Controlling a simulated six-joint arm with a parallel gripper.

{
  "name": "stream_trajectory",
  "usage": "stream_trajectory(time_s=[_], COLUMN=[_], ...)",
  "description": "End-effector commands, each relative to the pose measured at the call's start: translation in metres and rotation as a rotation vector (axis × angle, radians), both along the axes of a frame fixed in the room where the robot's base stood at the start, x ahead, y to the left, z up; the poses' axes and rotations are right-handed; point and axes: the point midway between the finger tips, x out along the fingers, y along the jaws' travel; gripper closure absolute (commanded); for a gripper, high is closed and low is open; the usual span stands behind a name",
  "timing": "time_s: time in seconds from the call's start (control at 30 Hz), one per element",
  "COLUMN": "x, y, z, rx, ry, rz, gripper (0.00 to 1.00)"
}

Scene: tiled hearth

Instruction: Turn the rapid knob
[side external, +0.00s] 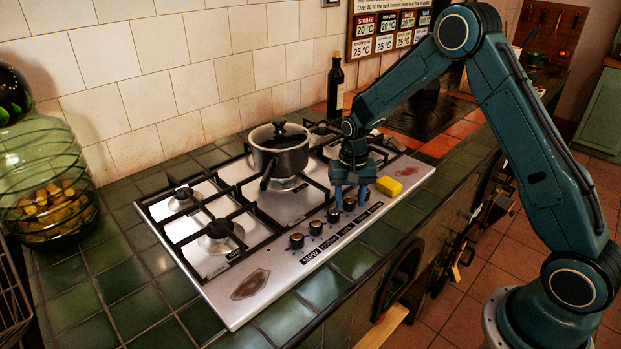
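A row of several dark round knobs runs along the front edge of the steel hob (262,286), with small black labels in front of them. The labels are too small to read surely, so I cannot tell for certain which knob is the rapid one. My gripper (350,197) points down over the right part of this row. Its two fingers are apart, one on each side of a knob (349,204). I cannot tell whether they touch it. Two knobs farther left, one (296,241) and its neighbour (315,228), are clear of the gripper.
A dark pot (279,153) with a lid stands on a back burner, its handle toward the front. A yellow block (389,186) lies just right of my gripper. A dark bottle (335,90) stands behind. A large glass jar (45,185) is at left. Green tiles (110,280) at front left are clear.

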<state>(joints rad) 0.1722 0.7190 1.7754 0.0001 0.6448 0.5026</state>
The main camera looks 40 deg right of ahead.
Motion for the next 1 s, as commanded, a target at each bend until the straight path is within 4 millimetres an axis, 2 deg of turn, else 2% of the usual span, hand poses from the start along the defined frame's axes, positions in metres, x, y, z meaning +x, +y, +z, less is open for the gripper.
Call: stream_trajectory(time_s=[0.37,0.57,0.77,1.0], x=[0.0,0.0,0.0,0.0], y=[0.0,0.0,0.0,0.0], z=[-0.001,0.009,0.031,0.071], rx=[0.0,-0.001,0.0,0.0], ry=[0.002,-0.001,-0.002,-0.002], rz=[0.001,0.001,0.001,0.001], gripper=[0.48,0.48,0.48,0.48])
